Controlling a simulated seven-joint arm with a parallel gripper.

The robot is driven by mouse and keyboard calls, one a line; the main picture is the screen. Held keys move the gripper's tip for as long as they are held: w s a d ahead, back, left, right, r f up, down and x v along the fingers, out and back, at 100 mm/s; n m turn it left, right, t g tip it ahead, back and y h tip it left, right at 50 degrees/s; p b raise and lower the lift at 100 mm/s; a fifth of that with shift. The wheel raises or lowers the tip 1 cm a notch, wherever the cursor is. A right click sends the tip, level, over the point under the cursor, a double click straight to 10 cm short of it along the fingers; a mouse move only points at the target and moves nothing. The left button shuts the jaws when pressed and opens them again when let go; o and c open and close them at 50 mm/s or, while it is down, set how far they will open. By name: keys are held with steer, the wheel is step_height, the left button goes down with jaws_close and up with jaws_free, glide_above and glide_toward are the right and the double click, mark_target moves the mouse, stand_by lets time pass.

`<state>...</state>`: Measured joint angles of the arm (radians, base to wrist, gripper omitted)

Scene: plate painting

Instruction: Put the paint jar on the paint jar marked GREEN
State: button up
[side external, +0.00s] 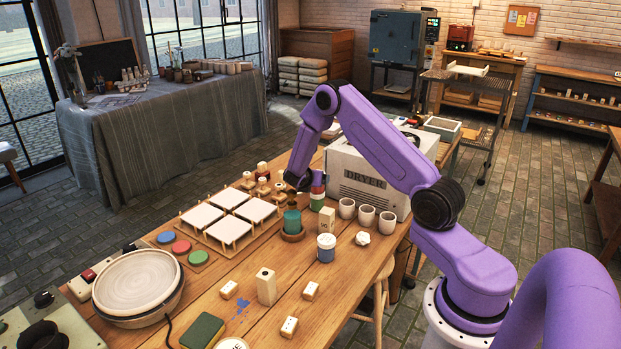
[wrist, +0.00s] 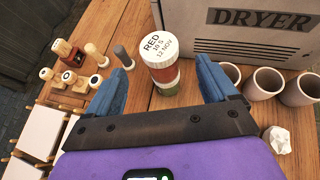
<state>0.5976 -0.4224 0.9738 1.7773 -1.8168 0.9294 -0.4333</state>
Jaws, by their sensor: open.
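A paint jar with a red band (wrist: 164,72) and a white lid reading "RED 10 S 12 NOV" sits on top of a green jar (wrist: 168,91) in the wrist view. In the side external view the red jar (side external: 318,180) is upright on the green jar (side external: 317,203), beside the dryer. My gripper (wrist: 163,73) is open, its blue fingers on either side of the red jar in the wrist view. In the side view my gripper (side external: 297,185) is dark and small, just left of the stack; finger contact cannot be told.
A teal jar (side external: 292,222) stands in a round wooden dish in front of the stack. A blue-banded jar (side external: 326,250) and several white cups (side external: 367,217) stand nearby. The dryer (side external: 365,185) is close behind. White tiles on a rack (side external: 232,240) lie to the left.

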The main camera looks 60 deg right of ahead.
steer(key=s+a+r+m+y, duration=0.15)
steer(key=s+a+r, duration=0.25)
steer(key=a, duration=0.4)
steer(key=s+a+r+m+y, duration=0.1)
steer(key=s+a+r+m, duration=0.15)
steer(key=a, duration=0.45)
steer(key=s+a+r+m+y, duration=0.2)
steer(key=s+a+r, duration=0.3)
steer(key=a, duration=0.3)
steer(key=s+a+r+m+g+y, duration=0.1)
steer(key=s+a+y, duration=0.2)
steer(key=s, duration=1)
steer(key=s+a+r+m+g+y, duration=0.2)
steer(key=s+a+y, duration=0.2)
steer(key=s+a, duration=0.6)
steer(key=s, duration=0.3)
steer(key=shift+g, duration=0.3)
